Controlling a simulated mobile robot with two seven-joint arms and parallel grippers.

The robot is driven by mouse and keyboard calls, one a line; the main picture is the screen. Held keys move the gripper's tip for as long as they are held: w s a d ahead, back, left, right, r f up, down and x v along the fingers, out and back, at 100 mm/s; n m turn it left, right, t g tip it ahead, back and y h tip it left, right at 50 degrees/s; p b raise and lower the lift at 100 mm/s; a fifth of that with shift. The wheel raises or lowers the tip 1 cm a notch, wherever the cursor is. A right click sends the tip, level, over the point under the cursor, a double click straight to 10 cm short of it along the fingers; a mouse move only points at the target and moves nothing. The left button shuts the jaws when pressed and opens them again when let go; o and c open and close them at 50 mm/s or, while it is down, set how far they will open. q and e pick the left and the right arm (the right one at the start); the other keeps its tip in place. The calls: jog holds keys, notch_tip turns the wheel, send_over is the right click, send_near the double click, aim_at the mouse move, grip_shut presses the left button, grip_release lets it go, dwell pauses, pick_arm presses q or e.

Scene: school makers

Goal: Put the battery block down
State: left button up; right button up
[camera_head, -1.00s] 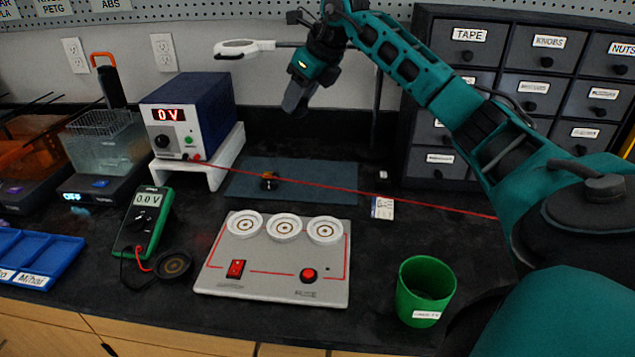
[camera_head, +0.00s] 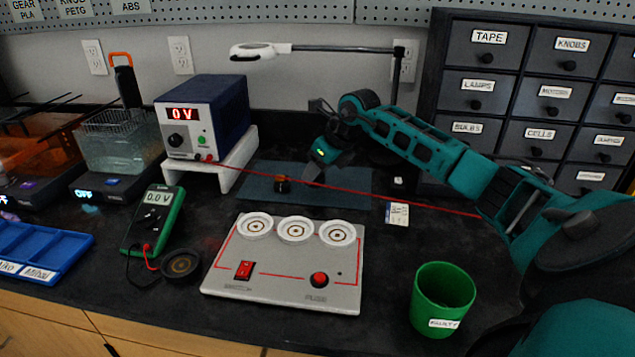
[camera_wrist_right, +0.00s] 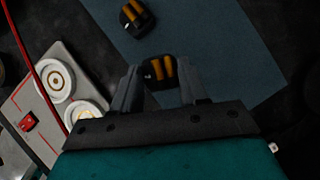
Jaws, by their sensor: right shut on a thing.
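In the right wrist view, a dark battery block with orange cells (camera_wrist_right: 165,68) sits between the fingers of my right gripper (camera_wrist_right: 160,82), which is shut on it. In the head view my right gripper (camera_head: 313,173) points down over the blue-grey mat (camera_head: 346,187); the held block is hard to make out there. I cannot tell whether it touches the mat. A second, similar block (camera_head: 282,184) lies on the mat left of the gripper; it also shows in the wrist view (camera_wrist_right: 136,16). My left gripper is not in view.
A red wire (camera_head: 400,201) crosses in front of the gripper. The grey board with three round white holders (camera_head: 290,275) lies nearer. The power supply (camera_head: 205,118) stands left on a white stand. A green cup (camera_head: 442,298) is at front right; drawers (camera_head: 495,75) stand behind right.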

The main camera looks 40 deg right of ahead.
aim_at(321, 175)
notch_tip(321, 175, down, 3)
jog(key=shift+f, duration=0.1)
jog(key=o, duration=1.2)
jog(key=shift+f, duration=0.1)
jog(key=shift+c, duration=0.2)
